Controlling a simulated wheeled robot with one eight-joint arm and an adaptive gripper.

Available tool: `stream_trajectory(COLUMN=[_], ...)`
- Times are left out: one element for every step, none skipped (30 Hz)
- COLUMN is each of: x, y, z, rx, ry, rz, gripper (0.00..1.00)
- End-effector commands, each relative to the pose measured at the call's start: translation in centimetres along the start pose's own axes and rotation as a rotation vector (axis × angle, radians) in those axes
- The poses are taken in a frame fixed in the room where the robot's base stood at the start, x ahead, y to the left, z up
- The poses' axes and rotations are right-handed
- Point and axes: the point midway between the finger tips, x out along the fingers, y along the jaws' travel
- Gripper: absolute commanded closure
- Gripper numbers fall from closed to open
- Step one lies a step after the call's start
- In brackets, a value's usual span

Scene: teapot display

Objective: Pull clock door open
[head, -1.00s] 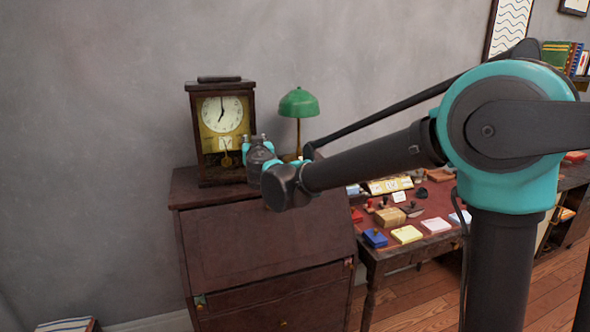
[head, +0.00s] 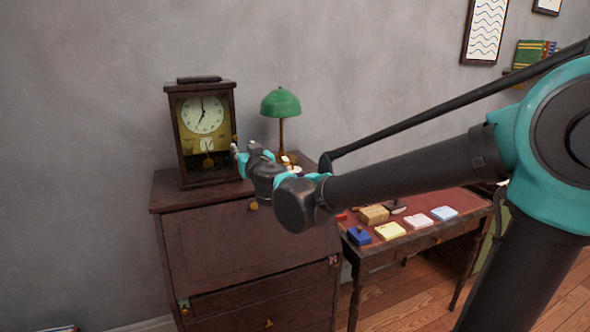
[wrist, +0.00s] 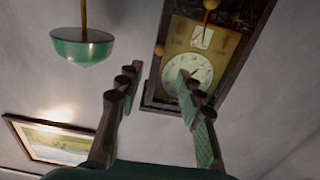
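The clock (head: 203,88) is a dark wooden case with a cream dial, standing on a brown cabinet. Its front door (head: 182,140) looks shut, with a brass pendulum (head: 208,162) behind it. A small brass knob (head: 235,138) sits on the door's right edge. The wrist view is upside down; there the clock dial (wrist: 188,74) is behind the right finger and the knob (wrist: 160,48) shows between the two fingers' lines, beyond the tips. My gripper (head: 238,153) is at the clock's lower right, just below the knob. In the wrist view my gripper (wrist: 158,85) is open and empty.
A green lamp (head: 281,103) stands close to the right of the clock and my gripper. The brown cabinet (head: 235,240) is under them. A desk with boxes and paper pads (head: 390,231) is at the right. The wall left of the clock is clear.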

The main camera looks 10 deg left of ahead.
Motion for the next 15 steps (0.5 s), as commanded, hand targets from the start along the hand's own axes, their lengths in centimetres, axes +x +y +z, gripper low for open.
stream_trajectory(x=[-1.0,-1.6,-2.3,-2.8,-3.4,-4.1,-4.6,-5.2,-5.9,-6.5,-6.7,-6.4,-6.4,-6.4,-6.5], y=[0.0,-0.1,-0.1,-0.1,-0.1,0.0,-0.1,-0.1,-0.1,-0.1,0.2,1.1,1.7,2.2,2.9], z=[0.0,0.0,0.0,0.0,0.0,0.0,0.0,0.0,0.0,0.0,0.1,0.4,0.6,0.7,1.0], rx=[0.0,0.0,0.0,0.0,0.0,0.0,0.0,0.0,0.0,0.0,0.0,-0.001,-0.001,-0.003,-0.003], ry=[0.0,0.0,0.0,0.0,0.0,0.0,0.0,0.0,0.0,0.0,-0.002,-0.009,-0.013,-0.017,-0.024], rz=[-0.002,-0.002,-0.003,-0.003,-0.002,-0.002,-0.002,-0.003,-0.003,-0.002,0.004,0.024,0.035,0.047,0.062], gripper=[0.63,0.63,0.63,0.63,0.63,0.63,0.63,0.63,0.63,0.63,0.63,0.63,0.63,0.63,0.63])
